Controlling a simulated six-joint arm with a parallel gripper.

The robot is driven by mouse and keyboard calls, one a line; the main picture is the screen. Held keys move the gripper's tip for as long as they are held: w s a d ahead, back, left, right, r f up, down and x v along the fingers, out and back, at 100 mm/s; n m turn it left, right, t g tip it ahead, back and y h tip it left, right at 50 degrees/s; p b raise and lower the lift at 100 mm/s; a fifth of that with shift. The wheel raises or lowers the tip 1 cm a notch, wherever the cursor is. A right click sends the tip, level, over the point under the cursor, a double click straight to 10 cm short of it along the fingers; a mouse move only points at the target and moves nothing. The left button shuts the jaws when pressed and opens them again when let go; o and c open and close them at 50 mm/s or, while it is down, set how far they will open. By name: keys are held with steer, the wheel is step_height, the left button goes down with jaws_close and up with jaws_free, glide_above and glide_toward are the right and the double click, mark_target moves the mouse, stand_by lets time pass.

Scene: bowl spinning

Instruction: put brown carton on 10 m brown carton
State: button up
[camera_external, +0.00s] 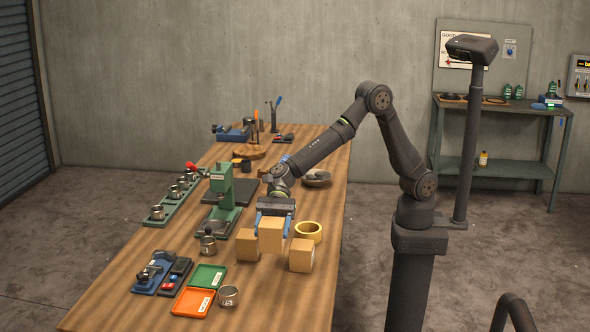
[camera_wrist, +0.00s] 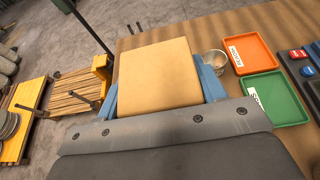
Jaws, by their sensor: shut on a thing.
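Three plain brown cartons show in the external view. My gripper (camera_external: 272,226) points down with its blue fingers shut on the middle carton (camera_external: 270,237). In the wrist view this held carton (camera_wrist: 156,76) fills the space between the blue fingers. A second carton (camera_external: 247,248) stands just left of the held one, and a third carton (camera_external: 301,258) stands to its right; both rest on the wooden table. The held carton appears raised above the table and partly overlaps the left carton in the picture. No label is readable on any carton.
A yellow tape roll (camera_external: 308,232) lies behind the right carton. A green press (camera_external: 222,196), an orange tray (camera_external: 193,302), a green tray (camera_external: 207,276) and metal cups (camera_external: 228,295) stand to the left. The table front (camera_external: 290,305) right of the cups is clear.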

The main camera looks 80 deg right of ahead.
steer(key=s+f+v, duration=0.1)
steer(key=s+v, duration=0.1)
steer(key=v, duration=0.9)
steer(key=s+d+v, duration=0.1)
steer(key=s+v, duration=0.2)
steer(key=v, duration=0.8)
glide_above(302, 244)
step_height(302, 244, down, 7)
steer(key=shift+f, duration=2)
steer(key=shift+f, duration=0.15)
steer(key=o, duration=1.1)
